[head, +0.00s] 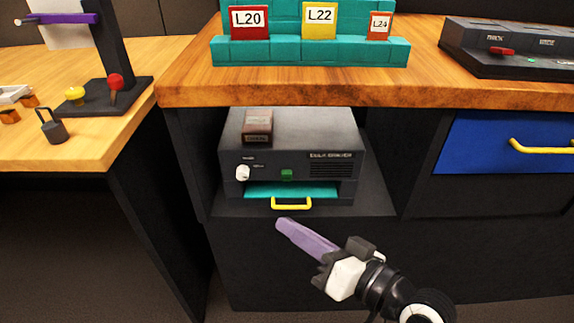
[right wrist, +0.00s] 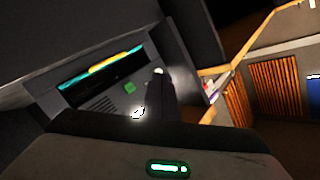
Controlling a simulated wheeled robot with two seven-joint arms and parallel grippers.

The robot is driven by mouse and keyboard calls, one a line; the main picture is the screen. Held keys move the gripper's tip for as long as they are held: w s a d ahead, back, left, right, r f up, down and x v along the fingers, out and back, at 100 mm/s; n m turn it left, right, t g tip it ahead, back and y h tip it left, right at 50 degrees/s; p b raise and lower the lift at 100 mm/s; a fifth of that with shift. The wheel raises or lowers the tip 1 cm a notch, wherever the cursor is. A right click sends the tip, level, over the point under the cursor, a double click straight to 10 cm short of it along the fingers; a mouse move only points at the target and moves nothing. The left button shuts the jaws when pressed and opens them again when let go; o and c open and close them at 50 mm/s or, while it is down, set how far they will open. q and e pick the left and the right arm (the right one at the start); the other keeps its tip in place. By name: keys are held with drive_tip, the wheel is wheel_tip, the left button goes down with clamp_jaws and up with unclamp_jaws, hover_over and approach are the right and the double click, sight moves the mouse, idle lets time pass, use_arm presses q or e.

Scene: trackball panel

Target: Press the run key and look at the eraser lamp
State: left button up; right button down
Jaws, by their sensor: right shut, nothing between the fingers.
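The eraser (head: 340,140) is a dark grey box on a shelf under the wooden counter. Its front has a green key (head: 287,175), a white knob (head: 242,173) and a teal drawer with a yellow handle (head: 291,203). I cannot make out a lit lamp on it. The green key also shows in the right wrist view (right wrist: 129,88). My right gripper (head: 281,223) has its purple fingers shut and empty, below and in front of the yellow handle, apart from the key in the head view. My left gripper is not in view.
A brown labelled block (head: 257,126) lies on the eraser. A teal rack (head: 310,52) with labelled cartridges and a dark console (head: 510,48) stand on the counter above. A blue drawer (head: 500,155) is at right. A side table (head: 90,150) is at left.

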sight(286, 176)
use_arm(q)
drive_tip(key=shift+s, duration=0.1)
use_arm(e)
drive_tip(key=shift+s, duration=0.1)
